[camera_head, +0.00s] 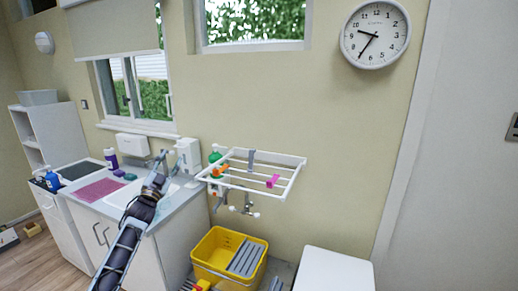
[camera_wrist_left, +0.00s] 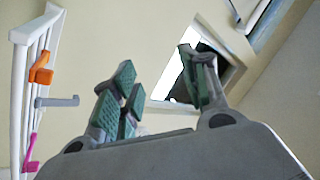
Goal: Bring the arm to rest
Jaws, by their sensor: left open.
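My left arm reaches up from the bottom left in the head view. Its gripper (camera_head: 160,164) is over the sink counter, left of the white wall rack (camera_head: 290,184). In the left wrist view the gripper (camera_wrist_left: 160,78) has its green-padded fingers spread apart with nothing between them. The same rack stands at the left edge of that view (camera_wrist_left: 18,95), apart from the fingers. My right gripper is not in view.
The counter (camera_head: 172,215) holds a pink mat (camera_head: 98,189), a purple-labelled bottle (camera_head: 111,159) and a white dispenser (camera_head: 188,155). Orange, grey and pink clips (camera_head: 272,181) hang on the rack. A yellow bucket (camera_head: 215,270) stands below it. The wall right of the rack is clear.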

